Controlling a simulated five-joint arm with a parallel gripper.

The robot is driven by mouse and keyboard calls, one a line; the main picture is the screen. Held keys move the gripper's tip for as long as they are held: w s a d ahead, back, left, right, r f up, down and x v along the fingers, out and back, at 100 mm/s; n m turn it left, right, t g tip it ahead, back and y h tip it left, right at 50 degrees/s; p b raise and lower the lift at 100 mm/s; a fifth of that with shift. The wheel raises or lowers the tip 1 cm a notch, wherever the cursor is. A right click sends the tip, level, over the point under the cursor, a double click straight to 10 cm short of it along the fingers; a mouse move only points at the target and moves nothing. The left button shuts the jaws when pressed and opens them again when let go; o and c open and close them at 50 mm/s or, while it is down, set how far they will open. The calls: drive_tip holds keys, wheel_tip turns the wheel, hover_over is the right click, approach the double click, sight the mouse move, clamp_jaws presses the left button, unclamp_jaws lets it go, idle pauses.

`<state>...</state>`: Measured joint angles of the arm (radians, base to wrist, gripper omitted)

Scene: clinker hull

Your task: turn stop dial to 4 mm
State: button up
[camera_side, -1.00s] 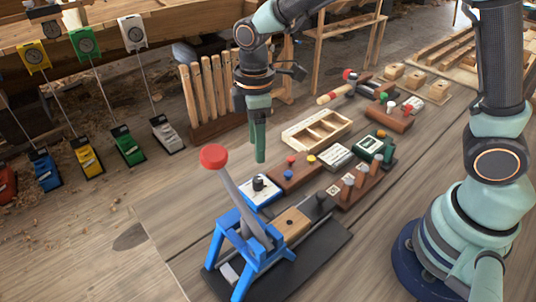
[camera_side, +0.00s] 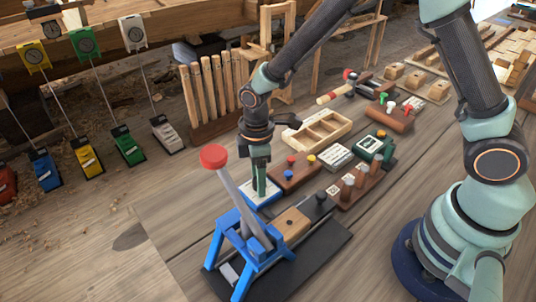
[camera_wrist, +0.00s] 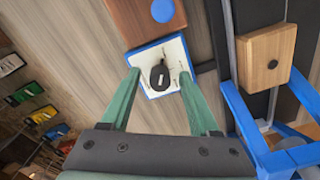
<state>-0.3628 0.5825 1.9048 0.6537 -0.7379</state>
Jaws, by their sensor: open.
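The stop dial is a black knob (camera_wrist: 159,76) with a pale mark, on a white plate with a blue edge (camera_wrist: 147,57). In the side view the plate (camera_side: 270,198) shows beside the blue lever press, and my gripper hides most of the knob. My gripper (camera_side: 260,190) points down over the dial. In the wrist view its two green fingers (camera_wrist: 158,78) are apart, one on each side of the knob, with gaps visible between fingers and knob. Whether the fingertips are level with the knob I cannot tell. Small scale marks on the plate are too small to read.
The blue press (camera_side: 240,245) with a red-knobbed lever (camera_side: 214,156) stands close in front of the dial. A wooden block with coloured buttons (camera_side: 296,172) is just behind. A wooden tray (camera_side: 318,130) and upright slats (camera_side: 212,95) stand farther back. Bare bench lies left of the dial.

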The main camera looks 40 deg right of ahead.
clamp_jaws()
drive_tip(key=shift+m, duration=0.3)
drive_tip(key=m, duration=1.1)
idle(0.5)
unclamp_jaws()
